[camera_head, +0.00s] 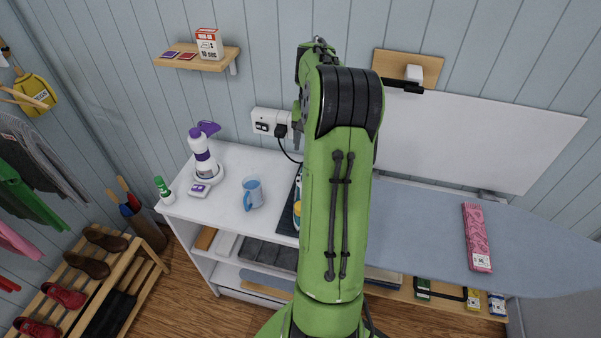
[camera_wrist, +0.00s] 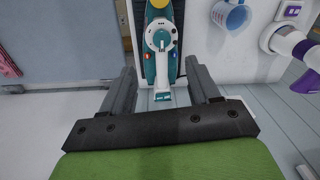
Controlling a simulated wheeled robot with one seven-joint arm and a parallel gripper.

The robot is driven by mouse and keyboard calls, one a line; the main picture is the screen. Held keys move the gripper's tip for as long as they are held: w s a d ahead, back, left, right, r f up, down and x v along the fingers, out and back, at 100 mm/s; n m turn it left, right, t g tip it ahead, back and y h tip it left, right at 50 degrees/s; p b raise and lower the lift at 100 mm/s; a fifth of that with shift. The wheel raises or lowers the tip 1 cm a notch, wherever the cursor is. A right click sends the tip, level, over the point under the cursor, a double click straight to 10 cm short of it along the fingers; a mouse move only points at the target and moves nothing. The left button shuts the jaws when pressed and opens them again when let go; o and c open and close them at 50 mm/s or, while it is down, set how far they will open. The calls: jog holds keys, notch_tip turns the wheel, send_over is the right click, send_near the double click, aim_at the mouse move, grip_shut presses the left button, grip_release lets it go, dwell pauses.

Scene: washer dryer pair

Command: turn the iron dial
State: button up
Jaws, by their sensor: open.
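The iron (camera_wrist: 172,70) is teal and white and lies on a dark mat in the wrist view. Its round white dial (camera_wrist: 158,40), with a grey pointer, faces the camera, with a red and a blue spot beside it. My gripper (camera_wrist: 160,66) is open and empty. Its two dark fingers are spread on either side of the iron's near end in the picture, with the dial beyond the fingertips. I cannot tell the height gap. In the head view my green arm hides most of the iron (camera_head: 297,210); only a strip shows at its left edge.
A wall outlet (camera_head: 270,122) with a plugged cord is behind. An ironing board (camera_head: 420,225) with pink cloth (camera_head: 477,238) lies right.

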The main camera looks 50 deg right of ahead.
jog(key=f, duration=1.1)
jog(key=shift+w+a+f, duration=0.15)
jog(key=shift+w+f, duration=0.2)
jog(key=shift+w, duration=0.05)
jog(key=shift+c, duration=0.2)
jog(key=c, duration=1)
jog(key=shift+b, duration=0.35)
jog(key=m+b, duration=0.1)
jog(key=m, duration=0.4)
jog(key=shift+m+b, duration=0.35)
jog(key=shift+m, duration=0.05)
jog(key=m+b, duration=0.1)
jog(key=m, duration=0.5)
jog(key=shift+w, duration=0.1)
